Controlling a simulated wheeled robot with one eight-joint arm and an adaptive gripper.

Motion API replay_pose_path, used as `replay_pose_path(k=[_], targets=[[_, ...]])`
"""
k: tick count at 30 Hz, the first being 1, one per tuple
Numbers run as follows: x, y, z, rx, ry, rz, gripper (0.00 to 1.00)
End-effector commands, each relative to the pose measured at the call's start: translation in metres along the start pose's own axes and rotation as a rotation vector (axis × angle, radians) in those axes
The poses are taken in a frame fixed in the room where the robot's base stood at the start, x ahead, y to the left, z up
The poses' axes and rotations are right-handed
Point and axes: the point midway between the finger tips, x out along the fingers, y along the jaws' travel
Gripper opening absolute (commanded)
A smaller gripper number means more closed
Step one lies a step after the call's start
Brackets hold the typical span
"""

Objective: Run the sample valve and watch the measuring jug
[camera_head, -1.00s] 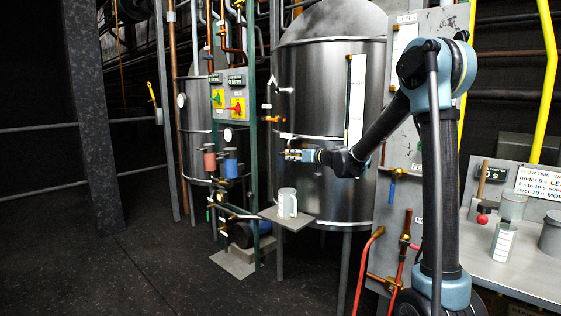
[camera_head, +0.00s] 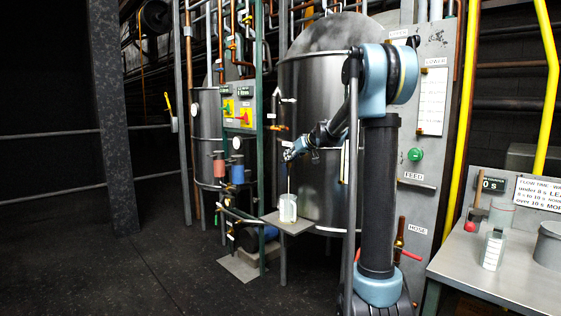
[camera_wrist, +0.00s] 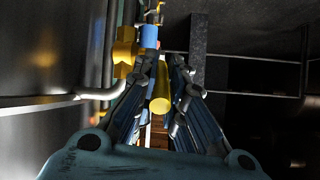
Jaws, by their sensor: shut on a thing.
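The sample valve shows in the wrist view as a brass body (camera_wrist: 124,51) with a blue part (camera_wrist: 149,37) beside it. My gripper (camera_head: 288,154) is at the valve on the front of the steel tank (camera_head: 314,90). In the wrist view my fingers (camera_wrist: 161,92) are on either side of a yellow, brass-like piece of the valve and shut on it. The measuring jug (camera_head: 288,208), clear with a pale scale, stands upright below on a small shelf (camera_head: 298,224). The level inside is too small to read.
A grey panel (camera_head: 425,130) with a green knob (camera_head: 416,154) stands right of the tank. The floor at left is clear.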

Motion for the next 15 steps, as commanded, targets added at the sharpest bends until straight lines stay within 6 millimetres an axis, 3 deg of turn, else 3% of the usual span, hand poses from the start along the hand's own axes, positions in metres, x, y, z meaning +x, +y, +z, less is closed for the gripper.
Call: replay_pose_path(k=[4,15], targets=[[-0.0037,0.0102,-0.0019,0.006,-0.007,0.014,0.0],[-0.0043,0.0124,-0.0022,0.006,-0.009,0.017,0.0]])
